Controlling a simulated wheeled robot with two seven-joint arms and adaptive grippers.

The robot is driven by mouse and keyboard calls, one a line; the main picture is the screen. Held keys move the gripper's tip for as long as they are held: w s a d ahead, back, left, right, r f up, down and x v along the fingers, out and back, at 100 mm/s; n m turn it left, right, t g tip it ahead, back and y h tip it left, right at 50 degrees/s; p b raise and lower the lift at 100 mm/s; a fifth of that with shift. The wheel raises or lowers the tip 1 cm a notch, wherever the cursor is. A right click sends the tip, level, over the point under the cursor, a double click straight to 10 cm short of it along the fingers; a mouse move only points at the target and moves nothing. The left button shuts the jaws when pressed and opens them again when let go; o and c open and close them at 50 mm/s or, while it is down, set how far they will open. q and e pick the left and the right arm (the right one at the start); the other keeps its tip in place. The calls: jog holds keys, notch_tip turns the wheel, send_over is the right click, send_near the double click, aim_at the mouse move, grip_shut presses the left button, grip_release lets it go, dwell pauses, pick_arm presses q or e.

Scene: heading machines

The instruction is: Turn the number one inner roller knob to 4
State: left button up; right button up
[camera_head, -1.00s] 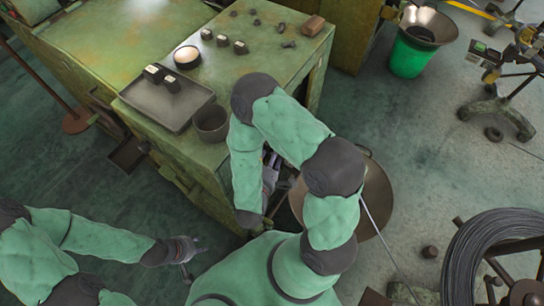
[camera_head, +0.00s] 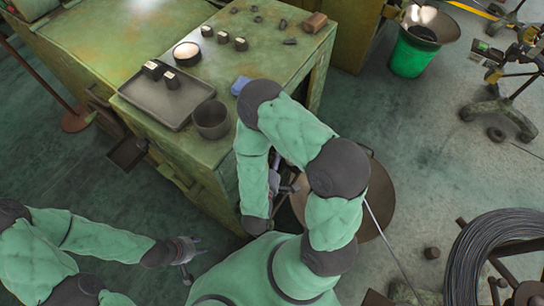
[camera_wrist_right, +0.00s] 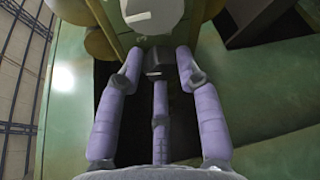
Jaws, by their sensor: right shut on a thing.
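In the right wrist view a small dark grey knob (camera_wrist_right: 156,57) sits between the fingertips of my right gripper (camera_wrist_right: 159,67). My right gripper is shut on this knob. No number can be read on it. In the head view my right arm reaches down to the front of the green machine (camera_head: 205,155) and hides the knob. My left gripper (camera_head: 193,256) is open and empty, low in the head view, apart from the machine.
A pale round part (camera_wrist_right: 152,14) lies just beyond the knob. The machine top holds a grey tray (camera_head: 150,112), a bowl (camera_head: 211,121), a blue cloth (camera_head: 240,86) and several small parts. A wide pan (camera_head: 377,205) stands right of my arm; a wire coil (camera_head: 465,250) is further right.

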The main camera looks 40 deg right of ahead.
jog(key=shift+s+d+f+m+t+h+b, duration=0.15)
jog(key=shift+m+t+b, duration=0.1)
jog(key=shift+m+b, duration=0.3)
jog(key=shift+s+a+f+m+t+h+b, duration=0.15)
jog(key=shift+m+t+b, duration=0.15)
jog(key=shift+m, duration=0.35)
jog(key=shift+d, duration=0.1)
jog(key=o, duration=1.1)
jog(key=shift+c, duration=0.2)
jog(key=shift+o, duration=0.2)
jog(key=shift+d, duration=0.1)
jog(key=shift+w+r, duration=0.1)
